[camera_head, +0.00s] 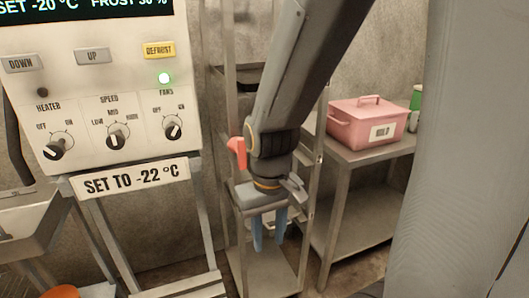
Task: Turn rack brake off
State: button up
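My gripper (269,232) hangs pointing down in the middle of the view, in front of a metal rack (229,110). Its two blue fingers are apart with nothing seen between them, so it is open. A red-orange lever (237,150) shows just left of my wrist, beside the rack's left post. It looks like the rack brake, but my arm hides part of that area. I cannot tell its on or off setting, nor whether my wrist touches it. The rack's lower shelf (262,275) shows below the fingers.
A control panel (95,85) with knobs stands at the left, above a sign (130,179) reading "SET TO -22 °C". A metal table (345,150) at the right holds a pink lidded box (365,118) and a green item (415,98). A grey panel (470,150) fills the right edge.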

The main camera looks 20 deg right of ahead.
aim_at(239, 149)
jog(key=z, duration=1.45)
jog(key=k, duration=1.2)
jog(key=u, duration=1.4)
jog(key=i, duration=0.5)
jog(key=z, duration=0.05)
